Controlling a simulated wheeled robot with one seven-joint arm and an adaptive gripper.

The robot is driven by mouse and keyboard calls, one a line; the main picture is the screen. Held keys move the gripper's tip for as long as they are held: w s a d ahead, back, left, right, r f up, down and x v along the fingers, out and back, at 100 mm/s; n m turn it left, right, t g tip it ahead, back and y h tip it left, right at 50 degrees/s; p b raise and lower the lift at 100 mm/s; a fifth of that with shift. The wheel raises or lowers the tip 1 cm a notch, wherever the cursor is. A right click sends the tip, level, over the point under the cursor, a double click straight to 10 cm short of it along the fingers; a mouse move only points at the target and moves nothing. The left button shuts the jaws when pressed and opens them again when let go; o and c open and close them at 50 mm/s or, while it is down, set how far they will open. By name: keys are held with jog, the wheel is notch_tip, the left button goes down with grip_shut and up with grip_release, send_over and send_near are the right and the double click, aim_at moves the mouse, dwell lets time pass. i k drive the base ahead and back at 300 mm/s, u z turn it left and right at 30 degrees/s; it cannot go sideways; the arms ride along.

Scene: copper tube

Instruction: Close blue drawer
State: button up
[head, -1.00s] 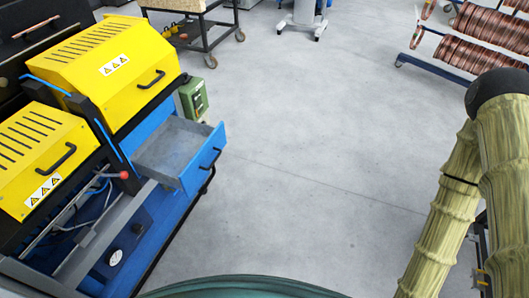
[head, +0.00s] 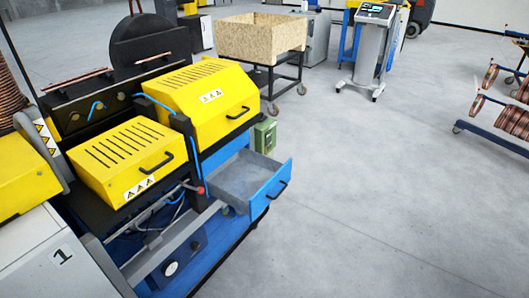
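The blue drawer (head: 272,191) is pulled open from the right side of the blue and yellow machine (head: 187,108). Its blue front carries a dark handle (head: 278,187) and faces right. The grey inside of the drawer (head: 240,172) looks empty. My gripper and arm are not in the head view now.
A green box (head: 264,135) stands just behind the drawer. A wooden crate on a wheeled cart (head: 262,42) and a wheeled console (head: 368,55) stand farther back. Copper spools on a rack (head: 512,118) are at the right edge. The grey floor right of the drawer is clear.

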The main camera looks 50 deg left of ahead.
aim_at(247, 181)
jog(key=u, duration=0.05)
jog(key=k, duration=1.95)
jog(key=u, duration=0.85)
jog(key=i, duration=1.65)
